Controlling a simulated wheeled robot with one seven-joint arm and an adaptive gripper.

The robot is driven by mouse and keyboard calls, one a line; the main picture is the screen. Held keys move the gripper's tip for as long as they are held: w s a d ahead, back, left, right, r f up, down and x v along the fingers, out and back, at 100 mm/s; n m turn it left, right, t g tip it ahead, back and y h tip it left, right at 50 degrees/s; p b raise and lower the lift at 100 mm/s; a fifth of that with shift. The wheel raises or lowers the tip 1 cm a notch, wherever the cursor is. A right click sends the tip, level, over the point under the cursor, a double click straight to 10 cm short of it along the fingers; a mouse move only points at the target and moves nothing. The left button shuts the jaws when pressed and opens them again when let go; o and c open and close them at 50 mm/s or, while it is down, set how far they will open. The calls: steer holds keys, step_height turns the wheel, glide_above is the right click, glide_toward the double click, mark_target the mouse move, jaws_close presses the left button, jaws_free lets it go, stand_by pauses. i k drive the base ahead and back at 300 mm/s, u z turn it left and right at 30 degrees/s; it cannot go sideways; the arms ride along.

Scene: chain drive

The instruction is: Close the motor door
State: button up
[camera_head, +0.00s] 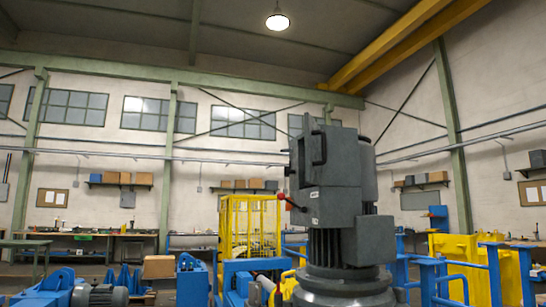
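A large dark grey motor (330,215) stands upright right of centre, close to me, with a ribbed lower body and a boxy upper housing. A flat grey panel (304,165) with a dark handle (318,148) is on the upper housing; it looks like the motor door. I cannot tell clearly from this view whether it stands open or how far. A lever with a red knob (283,196) sticks out to the left below the panel. My gripper is not in view.
A yellow cage (250,225) stands behind the motor to the left. Blue railings (455,275) and yellow machinery (458,250) are at the right. Blue equipment (193,280) stands at the lower left. Workbenches (90,243) line the back wall.

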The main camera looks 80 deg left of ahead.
mark_target(315, 149)
steer(key=u, duration=2.45)
steer(key=i, duration=0.45)
steer(key=k, duration=0.95)
steer(key=u, duration=0.65)
steer(key=i, duration=0.85)
steer(key=z, duration=0.7)
